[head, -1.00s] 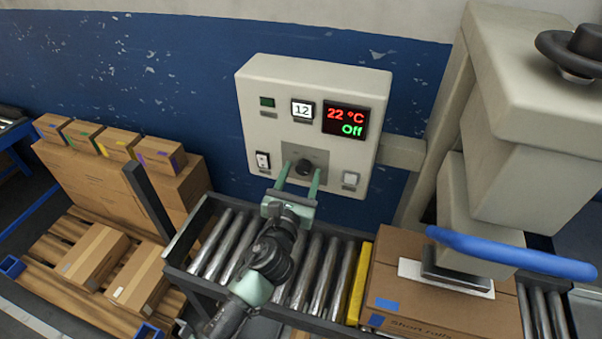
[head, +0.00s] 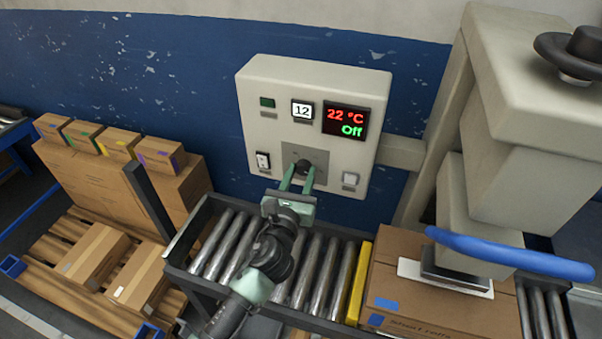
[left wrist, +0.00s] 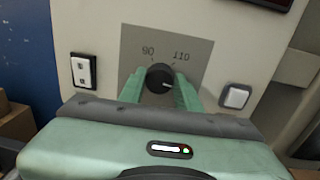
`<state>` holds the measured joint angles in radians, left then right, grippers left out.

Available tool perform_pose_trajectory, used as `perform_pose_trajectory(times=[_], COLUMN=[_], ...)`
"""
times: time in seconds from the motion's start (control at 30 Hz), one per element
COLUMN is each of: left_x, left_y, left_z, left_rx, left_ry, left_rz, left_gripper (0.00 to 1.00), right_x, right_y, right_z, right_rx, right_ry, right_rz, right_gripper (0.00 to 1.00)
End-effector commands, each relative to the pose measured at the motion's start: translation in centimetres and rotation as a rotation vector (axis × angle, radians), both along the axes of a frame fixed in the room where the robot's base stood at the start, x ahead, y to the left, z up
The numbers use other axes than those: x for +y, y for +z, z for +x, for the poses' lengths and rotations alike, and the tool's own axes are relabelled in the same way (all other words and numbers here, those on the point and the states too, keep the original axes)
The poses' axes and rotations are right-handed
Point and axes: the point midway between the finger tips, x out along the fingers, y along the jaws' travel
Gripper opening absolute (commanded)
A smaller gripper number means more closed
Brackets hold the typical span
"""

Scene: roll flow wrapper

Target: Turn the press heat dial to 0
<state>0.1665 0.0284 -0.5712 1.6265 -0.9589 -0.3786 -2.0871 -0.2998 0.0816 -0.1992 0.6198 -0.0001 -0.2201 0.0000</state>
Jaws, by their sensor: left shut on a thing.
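The press heat dial is a black round knob (head: 303,167) on a grey plate low on the beige control box (head: 257,90). In the left wrist view the dial (left wrist: 160,78) shows between my fingers, with the marks 80 and 110 above it; its lower marks are hidden. A light line on its face points to the right. My left gripper (head: 298,177) is shut on the dial, one green finger on each side; it also shows in the left wrist view (left wrist: 160,90). The display (head: 346,121) reads 22 °C and Off. My right gripper is not in view.
A rocker switch (head: 263,160) sits left of the dial and a pale button (head: 350,179) right of it. A roller conveyor (head: 225,245) runs below the box. A carton (head: 420,315) stands under the press at the right.

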Motion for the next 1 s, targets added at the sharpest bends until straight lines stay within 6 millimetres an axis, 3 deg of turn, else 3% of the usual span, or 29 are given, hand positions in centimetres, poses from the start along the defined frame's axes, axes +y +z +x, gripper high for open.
perform_pose_trajectory(times=[1.0], left_x=[0.2], left_y=[0.1], left_z=[0.0], left_rx=[0.292], left_ry=[0.002], left_rz=[-0.892], left_gripper=[0.00], right_x=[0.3], right_y=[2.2], right_z=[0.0], right_rx=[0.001], right_ry=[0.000], right_rz=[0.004], right_gripper=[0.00])
